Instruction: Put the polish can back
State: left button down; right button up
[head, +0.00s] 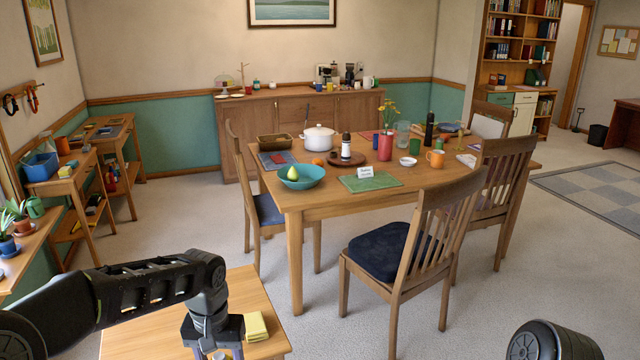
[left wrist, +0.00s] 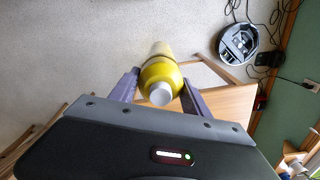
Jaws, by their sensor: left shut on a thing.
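The polish can (left wrist: 158,75) looks yellow with a pale cap facing the left wrist camera. My left gripper (left wrist: 160,92) is shut on it, with one finger on each side. In the head view my left gripper (head: 215,345) is over a small wooden table (head: 250,293) at the bottom left, and the can is mostly hidden there. I cannot tell whether the can touches the table. My right gripper is not in view.
A folded yellow cloth (head: 256,326) lies on the small table, just right of my left gripper. The dining table (head: 310,200) with chairs stands beyond. A round dark device (left wrist: 238,44) and cables lie on the floor by the green wall.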

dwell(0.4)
pick_arm(q)
jog(key=s+f, duration=0.4)
jog(key=f, duration=1.1)
